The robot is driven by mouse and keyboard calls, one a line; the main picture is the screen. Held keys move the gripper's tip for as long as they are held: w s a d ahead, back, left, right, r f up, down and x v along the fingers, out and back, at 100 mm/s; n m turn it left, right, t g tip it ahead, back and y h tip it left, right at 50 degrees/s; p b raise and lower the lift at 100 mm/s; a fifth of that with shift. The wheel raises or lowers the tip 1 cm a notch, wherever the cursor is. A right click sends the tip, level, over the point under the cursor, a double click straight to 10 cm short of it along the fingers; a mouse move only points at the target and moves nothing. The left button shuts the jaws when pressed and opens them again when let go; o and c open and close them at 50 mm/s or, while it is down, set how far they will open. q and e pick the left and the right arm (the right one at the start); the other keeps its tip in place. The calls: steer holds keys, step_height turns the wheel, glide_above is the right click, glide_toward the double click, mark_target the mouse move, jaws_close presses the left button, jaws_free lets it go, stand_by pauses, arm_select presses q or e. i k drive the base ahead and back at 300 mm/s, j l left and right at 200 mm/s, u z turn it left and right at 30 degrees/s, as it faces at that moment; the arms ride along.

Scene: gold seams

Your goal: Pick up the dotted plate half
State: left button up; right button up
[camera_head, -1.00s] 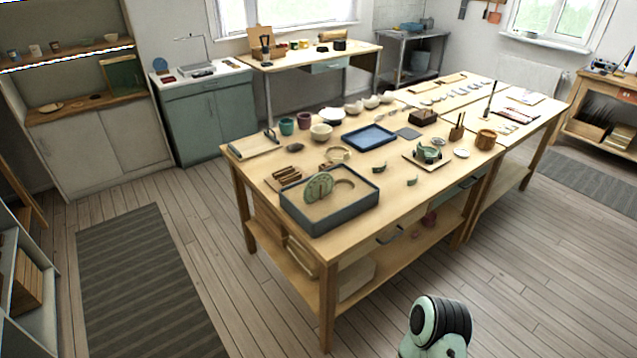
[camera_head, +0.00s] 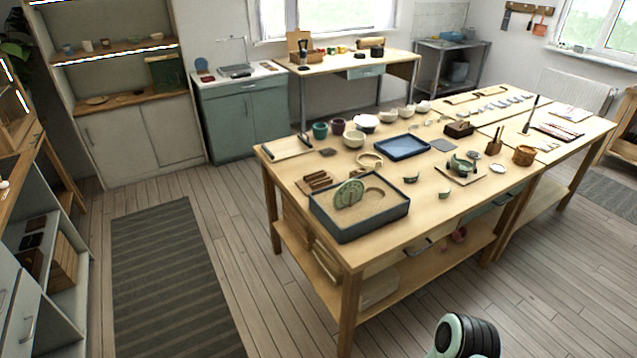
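A pale green plate half (camera_head: 349,193) stands upright in a grey-rimmed sand tray (camera_head: 372,231) at the near left corner of the wooden table. Small marks show on its face, but they are too small to tell for sure as dots. A curved groove or ring shows in the sand to its right. Neither of my grippers is in view. Only a pale green and black part of my own arm shows at the bottom edge, well apart from the table.
The wooden table (camera_head: 420,222) also holds a blue tray (camera_head: 402,147), small green shards (camera_head: 445,194), a green piece on a board (camera_head: 463,165), several bowls and a wooden cup (camera_head: 524,155). A striped rug (camera_head: 170,280) lies left of the table. The floor between is clear.

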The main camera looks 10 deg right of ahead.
mark_target(356, 185)
steer(key=i+j+z, duration=0.1)
steer(key=z, duration=0.8)
steer(key=i+j+z, duration=0.25)
steer(key=j+z, duration=0.2)
steer(key=j, duration=0.2)
steer(key=i+j+z, duration=0.25)
steer(key=j+z, duration=0.15)
steer(key=j, duration=0.4)
steer(key=i+j+z, duration=0.1)
steer(key=j, duration=0.5)
